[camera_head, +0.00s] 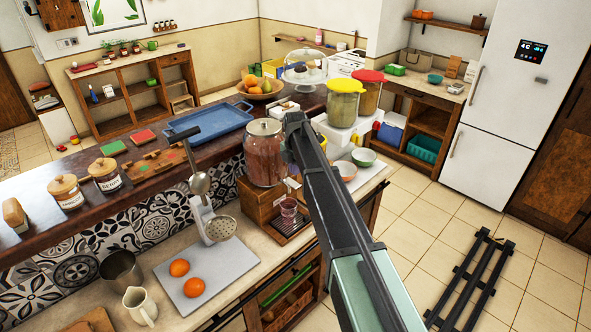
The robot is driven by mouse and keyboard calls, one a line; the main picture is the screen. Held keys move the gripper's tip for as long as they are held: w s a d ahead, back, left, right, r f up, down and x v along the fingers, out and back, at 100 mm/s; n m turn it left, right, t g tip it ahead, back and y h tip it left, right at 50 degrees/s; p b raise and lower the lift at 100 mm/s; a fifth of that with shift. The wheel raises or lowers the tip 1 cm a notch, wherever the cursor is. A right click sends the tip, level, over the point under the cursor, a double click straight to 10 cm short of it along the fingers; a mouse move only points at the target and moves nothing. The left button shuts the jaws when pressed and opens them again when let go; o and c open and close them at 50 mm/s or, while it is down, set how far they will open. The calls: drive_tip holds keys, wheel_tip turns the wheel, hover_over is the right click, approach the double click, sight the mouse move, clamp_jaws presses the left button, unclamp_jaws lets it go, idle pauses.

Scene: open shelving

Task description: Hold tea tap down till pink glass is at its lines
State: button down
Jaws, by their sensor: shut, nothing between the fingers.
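A large glass jar of reddish-brown liquid (264,160), likely the tea, stands with a metal lid on a wooden stand (258,203). A small pink glass (289,207) stands upright on the dark slatted tray (291,226) at the front of the stand. Its lines and fill level are too small to read. The tap is mostly hidden near my arm. My arm reaches up from the bottom, and its dark end is at the jar's right side. My gripper (291,163) is shut and empty, largely hidden there just above the glass; contact with the tap cannot be told.
Two jars, one yellow-lidded (345,100) and one red-lidded (369,92), stand on a white base behind my arm. Bowls (362,157) sit to the right. The right floor has free room.

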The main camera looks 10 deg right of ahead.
sight(296, 186)
wheel_tip(296, 186, down, 6)
drive_tip(key=b, duration=0.4)
drive_tip(key=shift+r, duration=0.2)
drive_tip(key=shift+r, duration=0.15)
